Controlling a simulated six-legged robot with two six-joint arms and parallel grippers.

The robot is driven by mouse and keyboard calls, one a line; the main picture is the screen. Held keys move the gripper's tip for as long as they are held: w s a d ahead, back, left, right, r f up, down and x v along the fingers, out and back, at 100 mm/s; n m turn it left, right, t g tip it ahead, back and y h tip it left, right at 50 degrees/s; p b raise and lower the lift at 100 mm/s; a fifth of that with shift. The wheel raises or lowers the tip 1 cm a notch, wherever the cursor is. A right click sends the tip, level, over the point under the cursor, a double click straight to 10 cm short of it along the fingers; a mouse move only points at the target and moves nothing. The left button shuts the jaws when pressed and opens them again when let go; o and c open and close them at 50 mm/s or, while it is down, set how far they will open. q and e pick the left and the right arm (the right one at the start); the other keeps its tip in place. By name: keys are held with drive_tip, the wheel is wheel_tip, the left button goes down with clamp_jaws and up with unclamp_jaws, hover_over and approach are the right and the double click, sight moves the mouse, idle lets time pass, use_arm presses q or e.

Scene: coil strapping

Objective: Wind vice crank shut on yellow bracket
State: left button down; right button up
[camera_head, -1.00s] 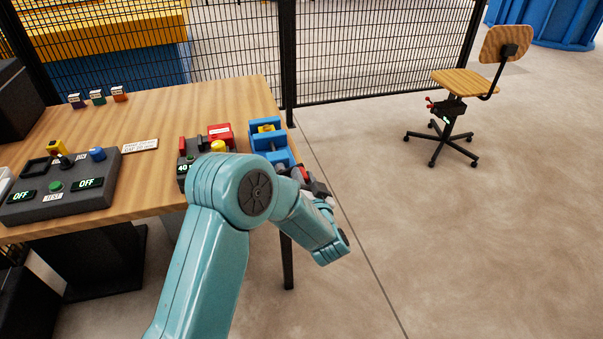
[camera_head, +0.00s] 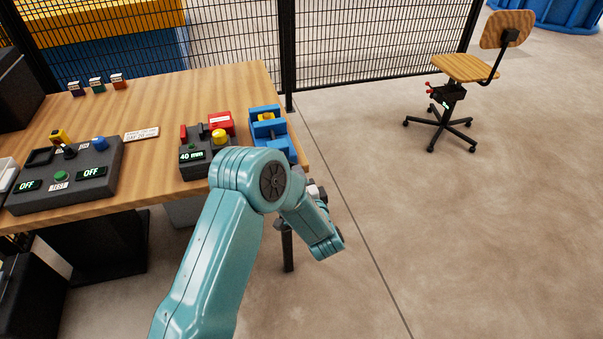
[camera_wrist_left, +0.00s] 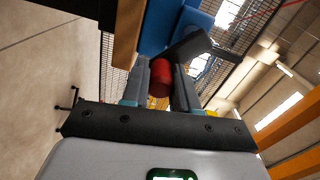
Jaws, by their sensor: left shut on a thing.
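The blue vice (camera_head: 283,143) stands at the right end of the wooden table, with the yellow bracket (camera_head: 266,116) between its jaws. Whether the jaws touch the bracket is too small to tell. In the left wrist view my left gripper (camera_wrist_left: 161,76) is shut on the red knob of the crank (camera_wrist_left: 159,82). The dark crank arm (camera_wrist_left: 188,46) lies just beyond it, close to the blue vice body (camera_wrist_left: 160,22). In the head view my teal left arm hides the fingertips and the crank knob. My right gripper is out of view.
A grey strapping unit (camera_head: 194,165) reading 40 mm, with red and yellow parts, sits left of the vice. A control box (camera_head: 66,185) with OFF displays lies further left. A black mesh fence (camera_head: 380,50) stands behind. The floor to the right is clear up to the chair (camera_head: 462,68).

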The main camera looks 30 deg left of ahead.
use_arm(q)
drive_tip(key=shift+s+a+f+m, duration=0.1)
drive_tip(key=shift+s+f+m, duration=0.1)
drive_tip(key=shift+m, duration=0.35)
drive_tip(key=shift+s+a+f+m, duration=0.1)
drive_tip(key=shift+f+m, duration=0.05)
drive_tip(key=shift+m, duration=0.4)
drive_tip(key=c, duration=0.9)
unclamp_jaws()
drive_tip(key=shift+o, duration=0.2)
drive_tip(key=v, duration=1.6)
drive_tip(key=shift+d, duration=0.2)
